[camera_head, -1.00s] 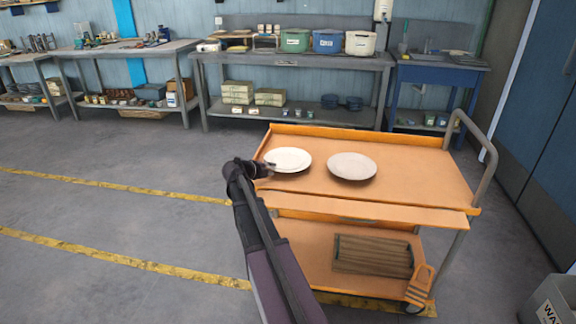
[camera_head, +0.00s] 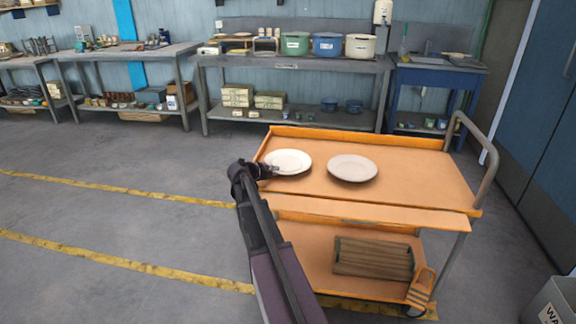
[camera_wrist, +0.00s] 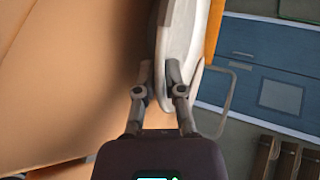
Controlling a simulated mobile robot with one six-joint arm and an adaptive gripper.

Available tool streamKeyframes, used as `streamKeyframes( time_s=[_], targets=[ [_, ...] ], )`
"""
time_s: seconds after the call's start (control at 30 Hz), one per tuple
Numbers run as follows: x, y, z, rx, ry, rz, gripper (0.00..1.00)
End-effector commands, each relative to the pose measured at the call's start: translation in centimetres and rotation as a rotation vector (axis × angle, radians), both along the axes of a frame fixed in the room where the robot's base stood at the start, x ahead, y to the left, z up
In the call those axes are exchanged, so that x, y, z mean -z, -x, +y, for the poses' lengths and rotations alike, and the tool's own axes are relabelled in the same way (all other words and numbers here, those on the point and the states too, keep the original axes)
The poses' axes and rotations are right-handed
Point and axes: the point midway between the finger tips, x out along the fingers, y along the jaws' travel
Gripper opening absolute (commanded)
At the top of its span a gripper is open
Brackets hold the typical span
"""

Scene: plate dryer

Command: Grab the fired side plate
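A white side plate (camera_head: 290,160) lies at the left end of the orange cart's top. A second, slightly duller, pinkish-white plate (camera_head: 352,168) lies to its right, apart from it. Which is fired is not marked. My gripper (camera_head: 273,170) is at the left rim of the white plate. In the wrist view, the plate (camera_wrist: 184,38) shows nearly edge-on, and the fingers of my gripper (camera_wrist: 159,72) are drawn in on either side of its rim. They look shut on it; the exact contact is partly hidden. The plate does not look raised off the cart.
The orange cart (camera_head: 420,185) has a raised back edge, a grey handle (camera_head: 485,165) at right and a slatted wooden piece (camera_head: 372,258) on its lower shelf. The cart top right of the plates is clear.

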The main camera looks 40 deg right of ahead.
Motion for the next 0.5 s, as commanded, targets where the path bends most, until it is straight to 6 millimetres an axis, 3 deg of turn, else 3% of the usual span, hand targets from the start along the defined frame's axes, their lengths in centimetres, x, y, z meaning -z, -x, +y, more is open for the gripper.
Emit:
streamKeyframes(
  time_s=[0.5],
  targets=[
    [-0.36, 0.00, -0.03, 0.000, 0.001, 0.000, 0.00]
  ],
)
